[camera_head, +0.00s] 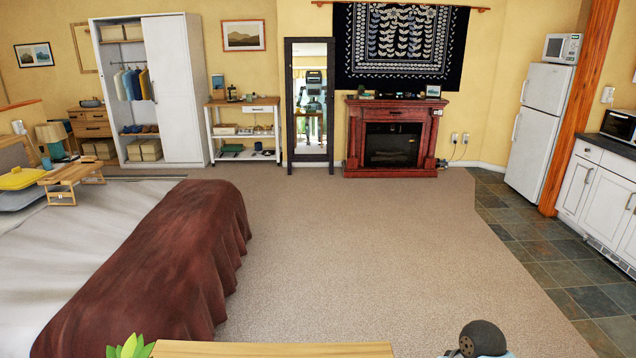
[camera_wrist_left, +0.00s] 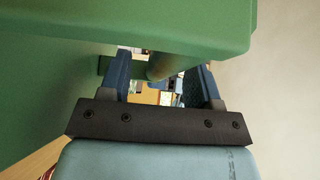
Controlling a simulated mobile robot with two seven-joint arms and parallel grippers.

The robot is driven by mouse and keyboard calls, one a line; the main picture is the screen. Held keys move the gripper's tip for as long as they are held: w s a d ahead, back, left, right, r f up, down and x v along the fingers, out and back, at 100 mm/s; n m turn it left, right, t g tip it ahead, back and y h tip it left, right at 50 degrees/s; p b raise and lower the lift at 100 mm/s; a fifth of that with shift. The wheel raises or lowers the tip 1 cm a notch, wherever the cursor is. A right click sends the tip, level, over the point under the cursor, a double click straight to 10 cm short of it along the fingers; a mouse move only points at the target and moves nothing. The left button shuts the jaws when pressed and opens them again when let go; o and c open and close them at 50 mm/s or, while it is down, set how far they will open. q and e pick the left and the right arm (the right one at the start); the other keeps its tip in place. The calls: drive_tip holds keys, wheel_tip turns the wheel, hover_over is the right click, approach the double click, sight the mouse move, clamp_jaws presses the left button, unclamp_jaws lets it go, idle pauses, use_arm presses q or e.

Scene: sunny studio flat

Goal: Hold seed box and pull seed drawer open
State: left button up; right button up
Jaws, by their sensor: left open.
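In the left wrist view a large smooth green body (camera_wrist_left: 150,22) fills the top and left of the picture, very close to the camera. I cannot tell whether it is the seed box. My left gripper (camera_wrist_left: 162,80) is open beside and below it. A green rounded bar (camera_wrist_left: 166,66) shows between the two dark blue fingers. I cannot tell whether it touches them or lies beyond them. No seed drawer can be made out. In the head view neither gripper shows, and neither the seed box nor its drawer is seen.
In the head view a wooden tabletop edge (camera_head: 270,350) runs along the bottom, with a leafy green plant (camera_head: 128,347) at its left. A bed with a brown blanket (camera_head: 160,260) stands at left. The carpet (camera_head: 370,250) beyond is clear. A red fireplace (camera_head: 393,137) is far back.

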use_arm(q)
drive_tip(key=v, duration=1)
drive_tip(key=shift+s, duration=0.1)
drive_tip(key=o, duration=0.5)
drive_tip(key=shift+v, duration=4)
